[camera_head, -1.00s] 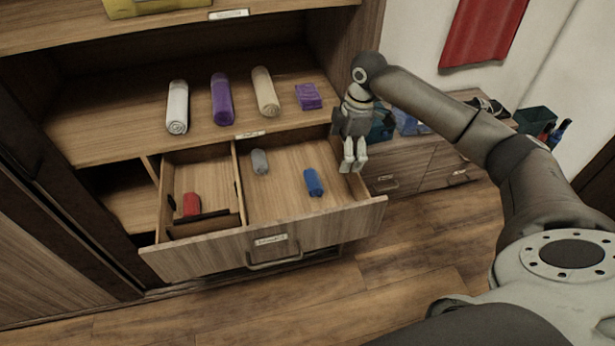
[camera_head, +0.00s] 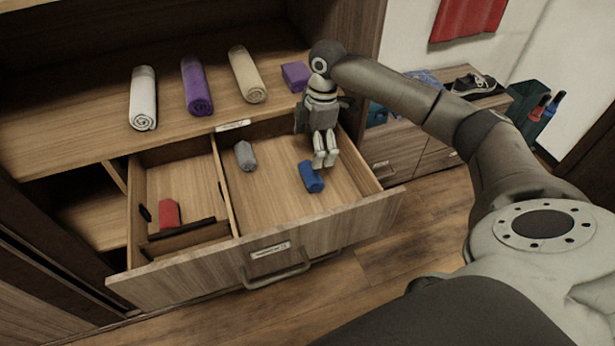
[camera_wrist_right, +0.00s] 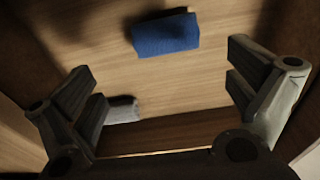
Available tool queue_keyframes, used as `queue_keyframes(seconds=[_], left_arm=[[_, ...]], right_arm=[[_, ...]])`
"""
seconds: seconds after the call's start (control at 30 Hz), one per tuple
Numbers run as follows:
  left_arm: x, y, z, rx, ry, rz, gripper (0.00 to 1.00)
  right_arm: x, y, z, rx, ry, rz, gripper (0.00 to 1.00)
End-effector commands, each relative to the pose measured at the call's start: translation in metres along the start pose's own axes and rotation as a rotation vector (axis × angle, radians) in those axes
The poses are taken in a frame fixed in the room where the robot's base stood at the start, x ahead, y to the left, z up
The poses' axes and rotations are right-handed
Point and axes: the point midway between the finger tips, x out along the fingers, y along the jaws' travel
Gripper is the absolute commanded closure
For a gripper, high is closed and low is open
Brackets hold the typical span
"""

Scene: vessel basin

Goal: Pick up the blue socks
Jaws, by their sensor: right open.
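The blue socks (camera_head: 311,177) are a small rolled bundle lying on the floor of the open drawer (camera_head: 275,200), in its right compartment. In the right wrist view the blue socks (camera_wrist_right: 166,35) lie at the top centre, beyond the fingers and not between them. My right gripper (camera_head: 325,158) points down over the drawer, just behind and to the right of the blue socks in the head view. Its fingers (camera_wrist_right: 165,95) are spread wide and empty in the wrist view. My left gripper does not show.
A grey roll (camera_head: 245,155) lies left of the blue socks in the same compartment. A red roll (camera_head: 169,213) lies in the left compartment, past a divider (camera_head: 222,185). Above, the shelf holds white (camera_head: 143,98), purple (camera_head: 196,87) and beige rolls (camera_head: 247,75) and a purple folded item (camera_head: 295,76).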

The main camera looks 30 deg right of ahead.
Motion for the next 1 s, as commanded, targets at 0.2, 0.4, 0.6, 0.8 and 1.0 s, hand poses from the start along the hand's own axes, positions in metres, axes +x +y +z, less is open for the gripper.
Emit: queue_keyframes(seconds=[0.2, 0.4, 0.6, 0.8, 1.0], left_arm=[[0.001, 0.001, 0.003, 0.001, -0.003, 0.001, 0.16], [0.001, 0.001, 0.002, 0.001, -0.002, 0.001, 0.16], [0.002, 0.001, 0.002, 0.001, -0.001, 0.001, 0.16], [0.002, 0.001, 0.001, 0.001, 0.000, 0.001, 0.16], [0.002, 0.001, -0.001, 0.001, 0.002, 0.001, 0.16]], right_arm=[[0.030, -0.001, 0.000, 0.001, 0.000, -0.001, 0.00], [0.046, -0.004, -0.001, 0.000, -0.001, -0.002, 0.00], [0.076, -0.009, -0.002, 0.000, 0.000, -0.002, 0.00], [0.086, -0.008, -0.001, 0.000, -0.001, 0.000, 0.00], [0.085, -0.008, -0.001, 0.000, -0.001, 0.001, 0.06]])
